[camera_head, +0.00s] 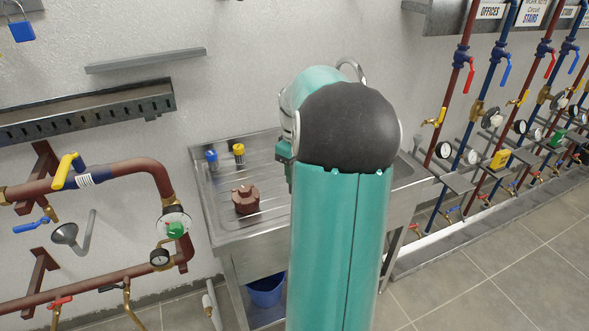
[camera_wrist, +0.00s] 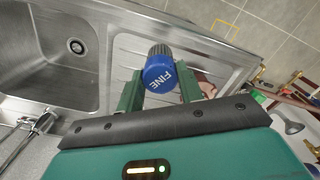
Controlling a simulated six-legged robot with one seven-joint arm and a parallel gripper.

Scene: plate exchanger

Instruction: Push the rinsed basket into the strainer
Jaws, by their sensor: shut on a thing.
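In the wrist view my gripper (camera_wrist: 160,78) is shut on a basket (camera_wrist: 158,76) with a blue end marked FINE and a dark grey mesh body. The basket points away from the camera, over the ribbed drainboard. The brown strainer (camera_head: 246,199) stands on the drainboard in the head view. In the wrist view a reddish-brown part, likely the strainer (camera_wrist: 207,89), shows partly hidden behind the right finger. The held basket is apart from it.
A blue-topped piece (camera_head: 211,159) and a yellow-topped piece (camera_head: 238,153) stand behind the strainer on the drainboard (camera_head: 222,222). The sink bowl (camera_wrist: 45,65) and tap (camera_wrist: 40,124) lie left in the wrist view. Pipes with valves (camera_head: 110,175) run left of the sink unit.

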